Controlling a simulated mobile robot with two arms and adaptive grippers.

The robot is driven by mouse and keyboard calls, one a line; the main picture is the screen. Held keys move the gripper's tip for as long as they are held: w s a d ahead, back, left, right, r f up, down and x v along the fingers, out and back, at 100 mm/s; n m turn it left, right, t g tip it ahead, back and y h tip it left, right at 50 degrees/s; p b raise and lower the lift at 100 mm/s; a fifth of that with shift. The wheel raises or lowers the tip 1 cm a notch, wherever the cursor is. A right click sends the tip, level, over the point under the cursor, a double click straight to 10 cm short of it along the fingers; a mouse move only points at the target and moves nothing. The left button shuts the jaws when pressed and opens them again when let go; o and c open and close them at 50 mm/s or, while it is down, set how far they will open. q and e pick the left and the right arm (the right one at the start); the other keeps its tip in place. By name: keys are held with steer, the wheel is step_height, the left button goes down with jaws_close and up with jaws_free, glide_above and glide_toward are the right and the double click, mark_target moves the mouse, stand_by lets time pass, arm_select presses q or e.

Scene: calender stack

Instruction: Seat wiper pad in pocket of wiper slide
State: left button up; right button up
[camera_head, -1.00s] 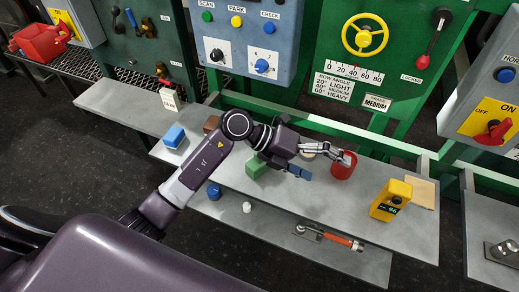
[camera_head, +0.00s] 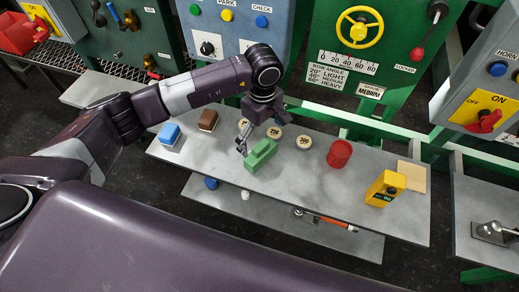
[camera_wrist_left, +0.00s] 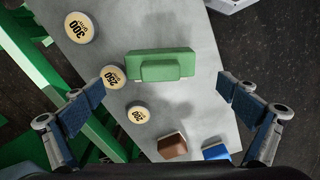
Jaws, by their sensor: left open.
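A green block (camera_head: 260,155) with a narrower raised step lies on the grey bench (camera_head: 330,185). In the left wrist view the green block (camera_wrist_left: 161,65) lies just ahead, between the finger lines. My left gripper (camera_head: 260,127) is above and just behind the block in the head view. In the wrist view its blue-padded fingers (camera_wrist_left: 160,90) are wide apart with nothing between them. I cannot tell for sure which object is the wiper pad, and no wiper slide pocket is clearly visible. My right gripper is out of view.
Blue (camera_head: 170,134) and brown (camera_head: 208,119) blocks sit left on the bench; several numbered discs (camera_head: 304,142) lie behind the green block. A red cup (camera_head: 339,153) and yellow meter (camera_head: 385,188) stand right. A lower shelf (camera_head: 270,215) holds an orange-handled tool.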

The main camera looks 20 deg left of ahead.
mark_target(261, 144)
arm_select(q)
steer(key=shift+s+f, duration=0.1)
steer(key=shift+f, duration=0.4)
steer(key=f+p, duration=0.1)
steer(key=f, duration=0.1)
steer(key=f+p, duration=0.2)
steer(key=f, duration=0.1)
steer(key=shift+a, duration=0.2)
steer(key=shift+f, duration=0.25)
steer(key=shift+w, duration=0.2)
steer(key=shift+c, duration=0.3)
steer(key=c, duration=1.3)
steer(key=shift+r, duration=0.1)
